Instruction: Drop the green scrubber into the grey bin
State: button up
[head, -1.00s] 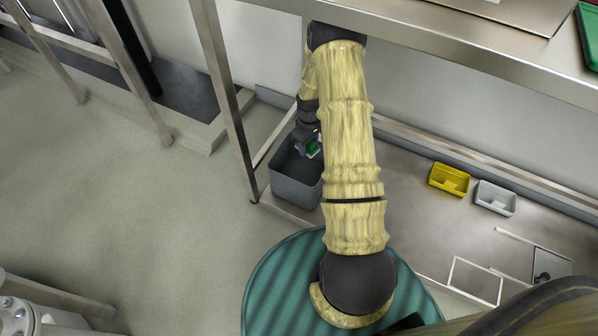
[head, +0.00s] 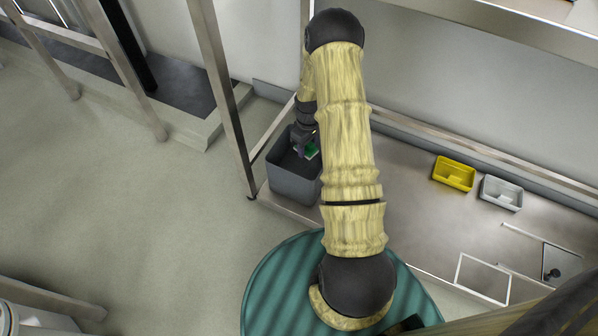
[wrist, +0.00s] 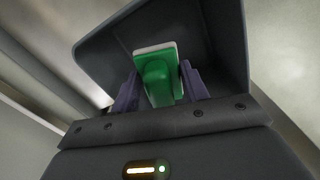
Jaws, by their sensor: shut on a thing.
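The green scrubber (wrist: 157,80) has a green body and handle with a pale pad along its far edge. My gripper (wrist: 160,88) is shut on it, with one purple-grey finger on each side. In the head view my gripper (head: 306,150) and the scrubber (head: 312,151) are at the mouth of the grey bin (head: 293,188), near its right side and partly hidden by my arm. In the wrist view the bin's walls (wrist: 108,55) stand behind and around the scrubber. I cannot tell how deep the scrubber is in the bin.
The bin stands on a metal lower shelf (head: 420,215) beside an upright steel post (head: 225,95). A yellow tray (head: 454,173) and a light grey tray (head: 501,193) are farther right on it. A steel ledge (head: 500,30) runs above. Open floor (head: 110,210) lies left.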

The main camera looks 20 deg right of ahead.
jog(key=shift+f, duration=0.25)
jog(key=o, duration=1.2)
